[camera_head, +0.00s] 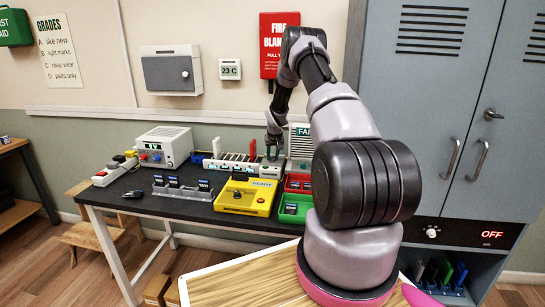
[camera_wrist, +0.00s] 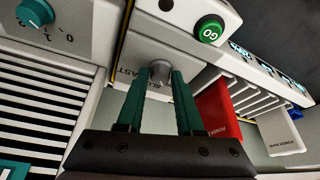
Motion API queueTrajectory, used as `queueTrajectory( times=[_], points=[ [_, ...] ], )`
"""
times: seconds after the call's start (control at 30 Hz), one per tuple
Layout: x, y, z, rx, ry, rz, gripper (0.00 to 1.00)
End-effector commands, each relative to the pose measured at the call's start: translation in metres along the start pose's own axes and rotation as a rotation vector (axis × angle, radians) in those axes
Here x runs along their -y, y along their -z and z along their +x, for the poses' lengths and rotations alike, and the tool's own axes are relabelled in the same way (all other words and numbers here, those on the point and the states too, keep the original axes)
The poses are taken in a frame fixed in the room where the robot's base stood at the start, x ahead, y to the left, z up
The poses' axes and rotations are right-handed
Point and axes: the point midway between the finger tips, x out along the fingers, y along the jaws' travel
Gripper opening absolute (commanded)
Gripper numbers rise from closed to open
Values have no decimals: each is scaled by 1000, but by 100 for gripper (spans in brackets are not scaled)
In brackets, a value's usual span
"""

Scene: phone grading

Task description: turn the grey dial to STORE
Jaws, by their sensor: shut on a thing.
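The grey dial (camera_wrist: 160,70) sits on a pale panel (camera_wrist: 150,52) in the wrist view. My gripper (camera_wrist: 160,84) has its two teal fingers on either side of the dial, shut on it. Lettering on the panel beside the dial is partly hidden by a finger, and I cannot read STORE or tell where the dial points. In the head view my gripper (camera_head: 273,148) is down at the pale units along the back of the table; the dial is too small or hidden there.
A green GO button (camera_wrist: 209,30) is close above right of the dial, and a teal knob (camera_wrist: 35,12) is at the upper left. A red piece (camera_wrist: 216,112) stands beside the right finger. The yellow box (camera_head: 246,194) and green bin (camera_head: 294,208) stand nearer on the table.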

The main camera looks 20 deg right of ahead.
Motion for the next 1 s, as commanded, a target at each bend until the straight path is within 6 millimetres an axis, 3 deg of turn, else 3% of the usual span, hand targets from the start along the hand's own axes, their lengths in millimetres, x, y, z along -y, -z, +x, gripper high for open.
queueTrajectory(
  times=[0.67, 0.7, 0.73, 1.0],
  points=[
    [0, 0, 0, 1, 25, -58, 0],
    [0, 0, 0, 1, 25, -58, 51],
    [0, 0, 0, 1, 25, -58, 62],
    [0, 0, 0, 1, 24, -57, 65]
  ],
)
